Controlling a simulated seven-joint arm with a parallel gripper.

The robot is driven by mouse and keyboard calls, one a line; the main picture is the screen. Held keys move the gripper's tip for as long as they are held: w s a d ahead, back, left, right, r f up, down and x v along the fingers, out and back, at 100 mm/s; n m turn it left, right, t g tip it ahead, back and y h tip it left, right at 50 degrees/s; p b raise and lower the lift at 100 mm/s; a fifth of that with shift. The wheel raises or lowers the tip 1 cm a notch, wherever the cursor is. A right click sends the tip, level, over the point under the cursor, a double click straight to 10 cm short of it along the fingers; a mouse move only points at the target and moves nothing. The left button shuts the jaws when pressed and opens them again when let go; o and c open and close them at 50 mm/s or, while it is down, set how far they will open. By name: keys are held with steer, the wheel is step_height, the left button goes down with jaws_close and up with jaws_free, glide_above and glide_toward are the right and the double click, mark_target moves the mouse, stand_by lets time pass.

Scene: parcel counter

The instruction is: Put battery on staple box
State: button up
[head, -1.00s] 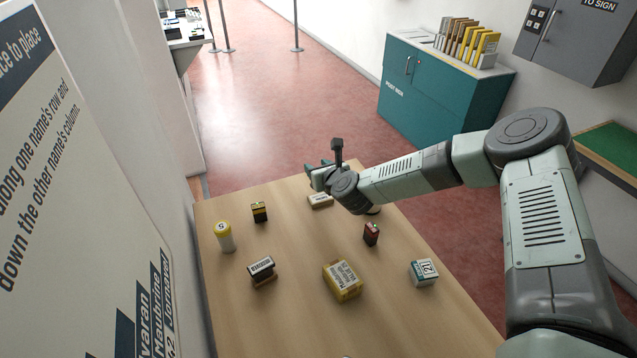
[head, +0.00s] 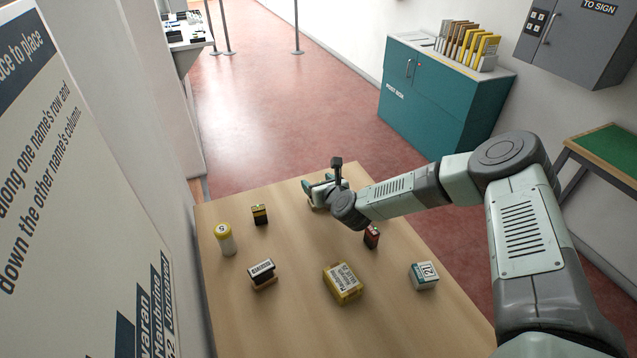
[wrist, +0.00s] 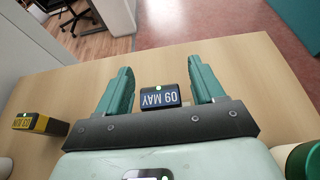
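My gripper (wrist: 158,90) is open at the table's far end in the head view (head: 316,190). Between its teal fingers is a small dark block labelled "09 MAY" (wrist: 159,97), which looks like a battery. A gap shows on each side of it. Part of a pale thing shows beside it, mostly hidden by the gripper. A similar black-and-yellow block (head: 260,214) stands to the left, also in the wrist view (wrist: 40,123). A red-and-black block (head: 371,237) stands partly behind my arm. I cannot tell for certain which item is the staple box.
On the table (head: 300,325) are a yellow-and-white cylinder (head: 225,240), a stamp-like block (head: 262,273), a yellow labelled packet (head: 343,284) and a white-and-teal "21" box (head: 424,275). A green round item (wrist: 304,160) is close at the wrist view's lower right. Bare wood lies between them.

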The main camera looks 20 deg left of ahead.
steer(key=shift+r, duration=0.1)
steer(key=shift+s+d+r, duration=0.15)
steer(key=shift+s+d, duration=0.05)
steer(key=shift+d, duration=0.05)
steer(key=v, duration=1.1)
steer(key=shift+s+d+r, duration=0.1)
steer(key=shift+s, duration=0.05)
